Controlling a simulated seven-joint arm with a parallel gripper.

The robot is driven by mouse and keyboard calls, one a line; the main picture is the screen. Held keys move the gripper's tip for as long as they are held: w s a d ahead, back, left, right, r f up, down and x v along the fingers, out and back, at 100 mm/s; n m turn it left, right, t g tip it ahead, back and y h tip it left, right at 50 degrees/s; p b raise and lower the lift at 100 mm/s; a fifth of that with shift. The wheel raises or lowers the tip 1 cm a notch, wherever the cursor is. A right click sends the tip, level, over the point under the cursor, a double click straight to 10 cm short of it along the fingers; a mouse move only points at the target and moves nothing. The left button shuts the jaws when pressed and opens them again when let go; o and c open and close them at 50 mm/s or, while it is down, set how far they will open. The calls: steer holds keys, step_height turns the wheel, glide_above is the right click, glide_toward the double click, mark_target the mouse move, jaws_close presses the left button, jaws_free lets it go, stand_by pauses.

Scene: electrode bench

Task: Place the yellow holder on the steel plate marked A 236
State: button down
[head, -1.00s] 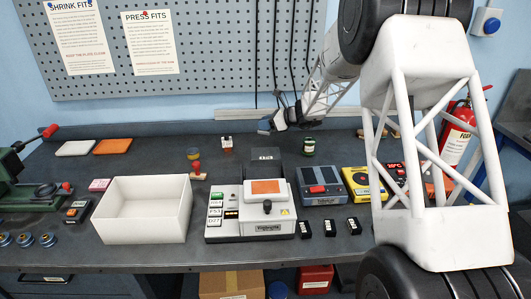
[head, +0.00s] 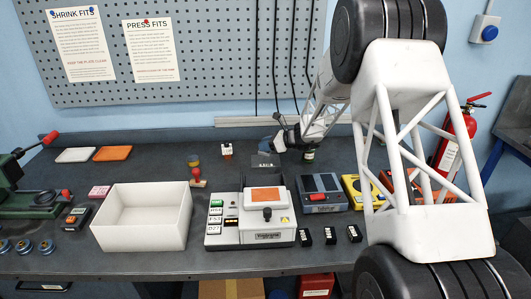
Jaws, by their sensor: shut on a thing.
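My gripper (head: 272,147) is low over the back of the bench, behind the grey instrument with the orange panel. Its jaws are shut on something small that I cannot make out. A pale grey, see-through-looking patch (head: 264,160) shows just under the jaws; whether it is the held thing or something on the bench is unclear. A small amber-yellow round piece (head: 193,161) stands to the left, apart from the gripper; I cannot tell whether it is the yellow holder. No marking A 236 is readable, and I cannot single out the steel plate.
A grey instrument with an orange panel (head: 266,196) stands in front of the gripper. A white open box (head: 142,231) is left of it.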

steer(key=shift+f, duration=1.75)
steer(key=shift+f, duration=0.15)
steer(key=c, duration=0.9)
jaws_free()
steer(key=shift+s+d+r, duration=0.15)
steer(key=shift+d+r, duration=0.2)
steer(key=shift+d, duration=0.15)
steer(key=v, duration=1.1)
steer(key=shift+s+f, duration=0.1)
